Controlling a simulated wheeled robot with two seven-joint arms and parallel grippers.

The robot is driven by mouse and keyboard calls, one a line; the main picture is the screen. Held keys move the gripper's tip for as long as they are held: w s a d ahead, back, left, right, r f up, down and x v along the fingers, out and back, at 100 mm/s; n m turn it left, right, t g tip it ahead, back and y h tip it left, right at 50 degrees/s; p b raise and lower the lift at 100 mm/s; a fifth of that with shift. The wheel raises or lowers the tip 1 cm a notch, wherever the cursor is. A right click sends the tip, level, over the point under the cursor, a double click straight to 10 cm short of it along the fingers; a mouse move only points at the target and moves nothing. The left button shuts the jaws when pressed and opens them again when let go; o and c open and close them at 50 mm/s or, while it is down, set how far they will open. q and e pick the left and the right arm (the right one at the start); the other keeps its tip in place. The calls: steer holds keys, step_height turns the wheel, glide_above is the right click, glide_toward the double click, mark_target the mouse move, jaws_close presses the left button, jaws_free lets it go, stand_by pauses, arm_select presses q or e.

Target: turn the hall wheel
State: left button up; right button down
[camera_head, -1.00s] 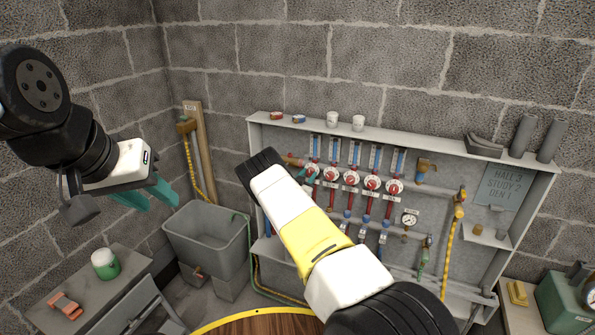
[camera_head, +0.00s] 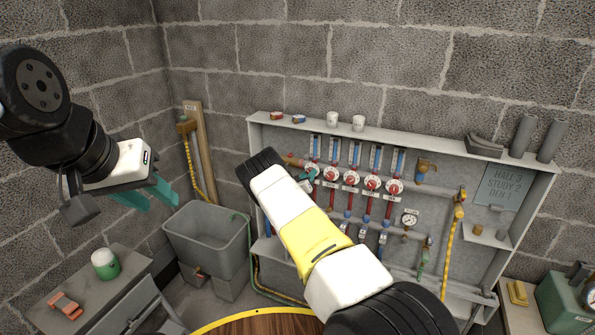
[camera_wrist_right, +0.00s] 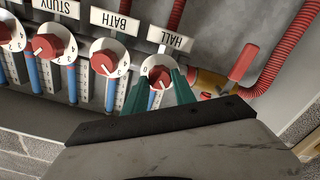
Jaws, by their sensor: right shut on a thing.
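The hall wheel (camera_wrist_right: 158,75) is a red knob on a white numbered dial, under the HALL label (camera_wrist_right: 170,39) in the right wrist view. My right gripper (camera_wrist_right: 162,82) is shut on it, with a teal finger on each side. In the head view, my right arm partly hides this end of the manifold, and the right gripper (camera_head: 309,180) shows as a small teal patch at the leftmost wheel. My left gripper (camera_head: 147,197) is open and empty at the left, away from the panel.
The bath wheel (camera_wrist_right: 109,57) and study wheel (camera_wrist_right: 54,43) sit close beside the hall wheel. A red-handled valve (camera_wrist_right: 241,66) and a red corrugated pipe (camera_wrist_right: 283,50) are at its right. A grey tub (camera_head: 207,243) stands left of the panel.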

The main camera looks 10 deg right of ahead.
stand_by(0.3)
steer(key=c, duration=1)
jaws_free()
steer(key=v, duration=0.8)
steer(key=shift+w, duration=0.1)
